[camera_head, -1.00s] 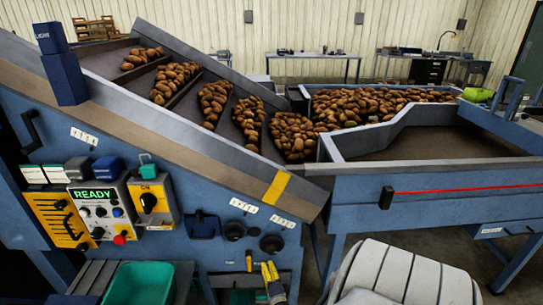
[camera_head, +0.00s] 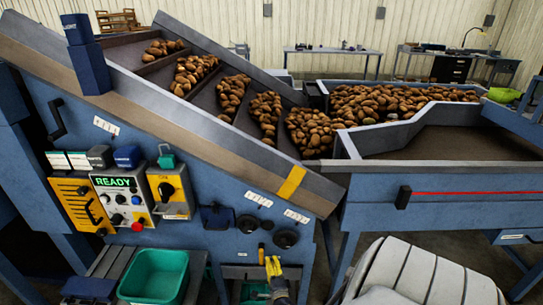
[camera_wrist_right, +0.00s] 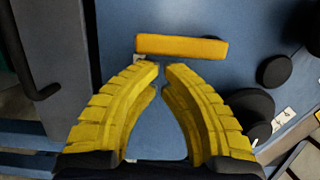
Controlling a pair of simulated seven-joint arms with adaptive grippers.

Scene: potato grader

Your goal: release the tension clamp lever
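In the right wrist view the handle (camera_wrist_right: 182,46) is a nearly level bar just beyond my fingertips. My right gripper (camera_head: 272,262), with yellow ribbed fingers, is close to the right of the handle in the head view. In the wrist view its fingertips (camera_wrist_right: 161,68) almost meet, with a thin gap and nothing seen held between them. Contact with the handle is not visible. My left gripper is not in view.
Black knobs (camera_head: 286,239) stick out beside the handle. A control box (camera_head: 123,198) reading READY is to the left. A green bin (camera_head: 155,275) stands low at the left. A pale seat (camera_head: 420,275) is at the lower right. Potatoes (camera_head: 390,101) fill the hopper behind.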

